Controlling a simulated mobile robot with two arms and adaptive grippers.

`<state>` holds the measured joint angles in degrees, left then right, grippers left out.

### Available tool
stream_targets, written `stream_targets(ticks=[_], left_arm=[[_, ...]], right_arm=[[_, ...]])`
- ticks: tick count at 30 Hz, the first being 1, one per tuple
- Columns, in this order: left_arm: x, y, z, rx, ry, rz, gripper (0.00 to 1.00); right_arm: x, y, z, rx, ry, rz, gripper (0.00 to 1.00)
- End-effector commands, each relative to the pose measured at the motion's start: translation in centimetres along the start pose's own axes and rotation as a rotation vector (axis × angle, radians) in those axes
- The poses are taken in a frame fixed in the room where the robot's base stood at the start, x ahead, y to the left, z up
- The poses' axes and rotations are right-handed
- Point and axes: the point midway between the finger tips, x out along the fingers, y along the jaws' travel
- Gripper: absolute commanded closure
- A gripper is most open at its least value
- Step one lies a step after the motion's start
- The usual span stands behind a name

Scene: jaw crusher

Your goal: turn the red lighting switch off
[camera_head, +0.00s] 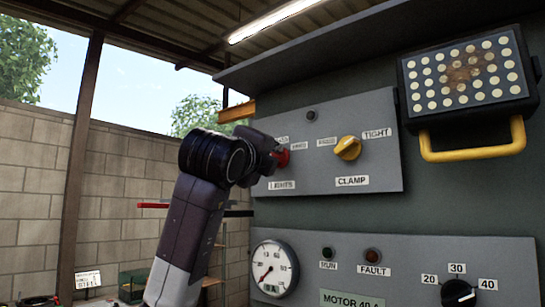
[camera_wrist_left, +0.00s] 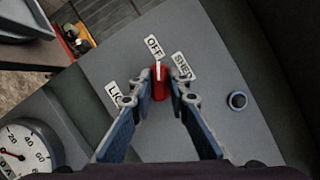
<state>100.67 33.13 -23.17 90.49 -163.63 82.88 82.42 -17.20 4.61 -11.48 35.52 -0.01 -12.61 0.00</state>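The red lighting switch (camera_head: 282,158) is on the upper grey panel, above the LIGHTS label (camera_head: 282,185). My left gripper (camera_head: 272,157) is at the switch, and its wrist hides part of it and the labels around it. In the left wrist view the red switch (camera_wrist_left: 160,84) lies between the two fingertips (camera_wrist_left: 161,78), which close in on both its sides. Its white pointer mark (camera_wrist_left: 159,69) points toward the OFF label (camera_wrist_left: 153,46). The SHED label (camera_wrist_left: 182,66) is to the right of that. My right gripper is not in view.
A yellow clamp knob (camera_head: 347,148) is to the right on the same panel. A small dark button (camera_head: 311,115) is above. A lamp with a yellow handle (camera_head: 472,140) juts out at upper right. A gauge (camera_head: 274,268) and motor panel (camera_head: 400,250) are below.

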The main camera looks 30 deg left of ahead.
Motion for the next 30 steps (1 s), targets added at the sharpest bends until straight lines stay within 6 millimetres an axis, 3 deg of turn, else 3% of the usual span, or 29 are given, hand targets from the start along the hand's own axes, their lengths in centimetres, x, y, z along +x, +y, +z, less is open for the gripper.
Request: stream_targets(ticks=[3, 14, 17, 30], left_arm=[[0.0, 0.0, 0.0, 0.001, 0.000, 0.001, 0.71], [-0.6, 0.1, -0.1, 0.003, 0.001, 0.001, 0.71], [-1.8, 0.0, -0.1, 0.003, 0.001, 0.000, 0.71], [-10.2, 0.0, 0.0, 0.002, -0.001, -0.001, 0.71]], right_arm=[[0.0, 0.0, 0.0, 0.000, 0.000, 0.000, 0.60], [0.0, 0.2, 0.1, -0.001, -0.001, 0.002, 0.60], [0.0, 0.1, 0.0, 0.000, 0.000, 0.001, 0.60], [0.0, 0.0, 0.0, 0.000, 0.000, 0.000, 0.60]])
